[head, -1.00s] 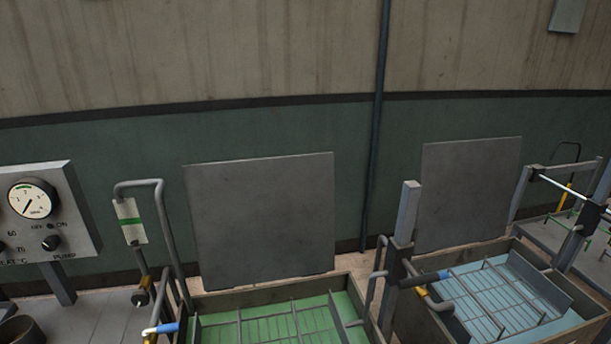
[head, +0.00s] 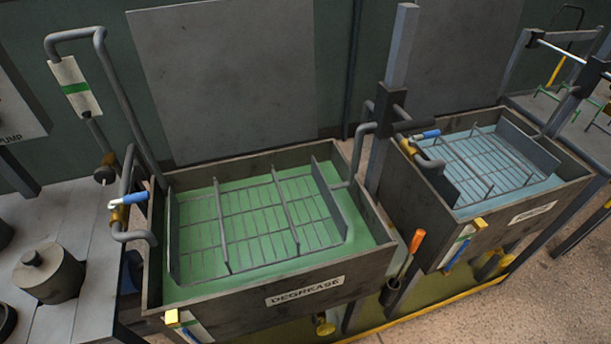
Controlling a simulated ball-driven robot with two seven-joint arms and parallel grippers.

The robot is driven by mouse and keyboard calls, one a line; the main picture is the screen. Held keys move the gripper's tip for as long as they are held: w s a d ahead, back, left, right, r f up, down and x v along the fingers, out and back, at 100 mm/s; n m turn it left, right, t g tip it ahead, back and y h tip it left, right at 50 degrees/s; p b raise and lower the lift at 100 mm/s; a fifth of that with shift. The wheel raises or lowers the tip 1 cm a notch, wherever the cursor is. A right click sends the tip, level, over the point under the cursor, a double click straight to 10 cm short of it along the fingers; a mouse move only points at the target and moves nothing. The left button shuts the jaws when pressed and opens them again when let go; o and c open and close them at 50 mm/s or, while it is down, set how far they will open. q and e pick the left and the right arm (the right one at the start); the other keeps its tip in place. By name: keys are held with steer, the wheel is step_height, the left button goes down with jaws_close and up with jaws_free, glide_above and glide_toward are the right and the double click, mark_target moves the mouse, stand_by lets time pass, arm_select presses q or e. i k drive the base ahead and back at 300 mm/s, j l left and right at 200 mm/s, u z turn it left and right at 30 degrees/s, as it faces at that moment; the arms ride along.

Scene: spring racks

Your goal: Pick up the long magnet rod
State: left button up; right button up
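A tool with an orange handle (head: 415,243) stands tilted in a dark holder between the two tanks; its lower end is hidden, and I cannot tell if it is the long magnet rod. No other loose rod is clear to me. Neither of my grippers is in the head view.
The green-filled tank marked DEGREASE (head: 305,292) stands in front, with a wire rack in it. A blue-filled tank (head: 533,213) stands to its right. A grey bench (head: 90,300) with a lidded pot (head: 50,278) is at left. Bare floor (head: 530,300) lies at lower right.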

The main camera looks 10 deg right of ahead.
mark_target(419, 234)
steer(key=k+z, duration=0.1)
steer(key=z, duration=1.25)
